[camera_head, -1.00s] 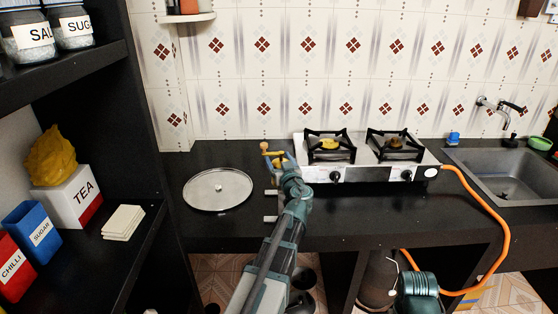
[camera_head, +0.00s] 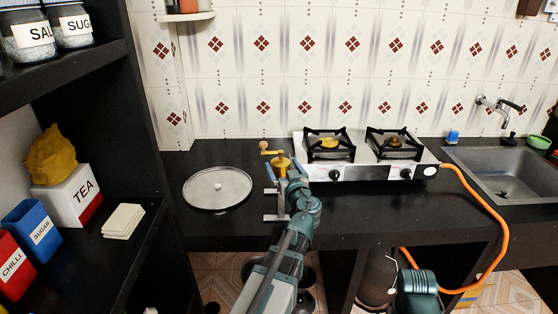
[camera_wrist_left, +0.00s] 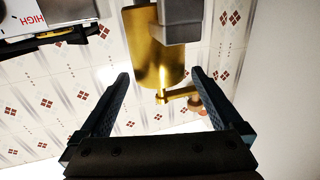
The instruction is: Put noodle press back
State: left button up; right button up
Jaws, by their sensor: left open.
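The noodle press (camera_head: 282,163) is a brass-coloured cylinder with a small crank handle on top. It stands on the black counter (camera_head: 360,215), between the round metal lid and the stove. Pale grey parts, perhaps its stand, show beside and below my gripper. My left gripper (camera_head: 290,182) is at the press, on its near side, and partly hides it. In the left wrist view the brass body and handle of the press (camera_wrist_left: 155,55) appear ahead of and between the open fingers (camera_wrist_left: 160,76), with visible gaps at the sides.
A round metal lid (camera_head: 218,187) lies left of the press. A two-burner stove (camera_head: 365,172) stands close on the right, with an orange hose (camera_head: 506,230). A dark shelf (camera_head: 130,245) with tins and jars fills the left. The front counter is clear.

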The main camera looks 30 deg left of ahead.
pick_arm(q)
jog(key=v, duration=0.6)
jog(key=shift+s+d, duration=0.1)
jog(key=shift+s, duration=0.05)
jog(key=s+d+f+g, duration=0.1)
jog(key=f, duration=0.1)
jog(key=s+d+f+m+g+h, duration=0.1)
jog(key=d+f, duration=0.1)
jog(key=f, duration=0.1)
jog(key=s+d+f+g+h, duration=0.1)
jog(key=d+f, duration=0.1)
jog(key=f, duration=0.1)
jog(key=shift+s+d+f+m+g, duration=0.2)
jog(key=shift+m+g, duration=0.1)
jog(key=shift+g, duration=0.1)
jog(key=s+d+f+m+g+h, duration=0.4)
jog(key=s+d, duration=0.4)
jog(key=d, duration=0.4)
jog(key=s+d+f+m+g+h, duration=0.4)
jog(key=s+d+f+m+h, duration=0.2)
jog(key=d, duration=0.6)
notch_tip(320, 180, down, 3)
jog(key=s+m, duration=0.1)
jog(key=s, duration=0.1)
jog(key=shift+s+f+m+g, duration=0.2)
jog(key=shift+s+m+g, duration=0.1)
jog(key=shift+s, duration=0.05)
